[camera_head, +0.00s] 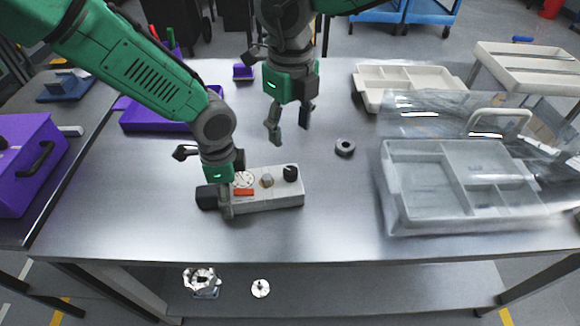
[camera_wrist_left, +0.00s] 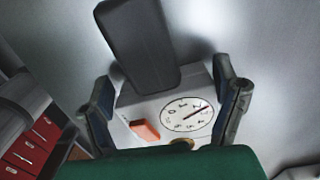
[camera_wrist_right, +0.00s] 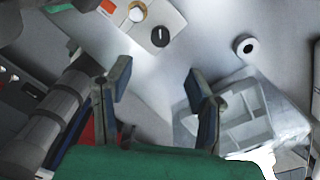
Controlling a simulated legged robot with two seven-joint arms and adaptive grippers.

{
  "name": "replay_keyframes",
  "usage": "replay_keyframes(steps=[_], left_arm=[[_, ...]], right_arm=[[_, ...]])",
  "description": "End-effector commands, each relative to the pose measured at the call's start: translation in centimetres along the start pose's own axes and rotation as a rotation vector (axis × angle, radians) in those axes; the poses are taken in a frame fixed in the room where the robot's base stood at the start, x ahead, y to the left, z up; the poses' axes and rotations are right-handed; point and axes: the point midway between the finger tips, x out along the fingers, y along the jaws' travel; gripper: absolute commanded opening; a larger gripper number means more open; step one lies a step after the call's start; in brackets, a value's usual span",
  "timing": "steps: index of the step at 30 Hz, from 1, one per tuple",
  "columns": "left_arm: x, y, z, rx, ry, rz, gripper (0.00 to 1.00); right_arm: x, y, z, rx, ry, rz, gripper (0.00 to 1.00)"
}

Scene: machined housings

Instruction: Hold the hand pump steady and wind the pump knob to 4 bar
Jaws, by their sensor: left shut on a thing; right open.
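The hand pump (camera_head: 278,200) is a light grey block on the table with a black grip at its left end, a round gauge (camera_wrist_left: 187,115) and an orange-red lever (camera_wrist_left: 145,130). The gauge needle points to the upper right in the left wrist view; its exact reading is too small to tell. The black pump knob (camera_head: 290,173) is on the pump's right end, also seen in the right wrist view (camera_wrist_right: 160,37). My left gripper (camera_head: 228,200) is shut on the pump body near the gauge. My right gripper (camera_head: 289,128) is open and empty, above the table behind the knob.
A purple tray (camera_head: 150,123) and purple box (camera_head: 40,150) are at the left. The table's front is clear.

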Motion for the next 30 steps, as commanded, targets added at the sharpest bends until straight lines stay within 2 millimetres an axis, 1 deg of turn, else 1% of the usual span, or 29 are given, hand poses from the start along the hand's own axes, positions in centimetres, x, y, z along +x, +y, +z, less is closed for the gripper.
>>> replay_keyframes(steps=[1, 4, 8, 15, 21, 25, 30], left_arm=[[0.4, 0.4, -0.1, 0.005, 0.0, 0.009, 0.37], [0.4, 0.4, -0.1, 0.005, -0.001, 0.009, 0.37], [0.4, 0.4, -0.1, 0.005, -0.001, 0.01, 0.37], [0.4, 0.5, -0.1, 0.005, -0.001, 0.01, 0.37], [0.4, 0.5, -0.1, 0.005, -0.002, 0.01, 0.37], [0.4, 0.5, -0.1, 0.005, -0.002, 0.01, 0.37], [0.4, 0.5, -0.1, 0.005, -0.002, 0.01, 0.37]], right_arm=[[0.1, 0.0, 0.1, -0.03, 0.0, -0.001, 0.48], [0.4, 0.0, 0.1, -0.066, 0.001, -0.002, 0.48], [1.9, 0.0, 0.1, -0.074, 0.003, -0.002, 0.48], [6.7, 0.0, 0.0, -0.072, 0.003, -0.002, 0.48], [10.2, 0.0, 0.1, -0.071, 0.002, -0.003, 0.48], [11.5, 0.0, 0.1, -0.071, 0.001, -0.003, 0.48], [12.1, 0.0, 0.1, -0.07, -0.002, -0.002, 0.48]])
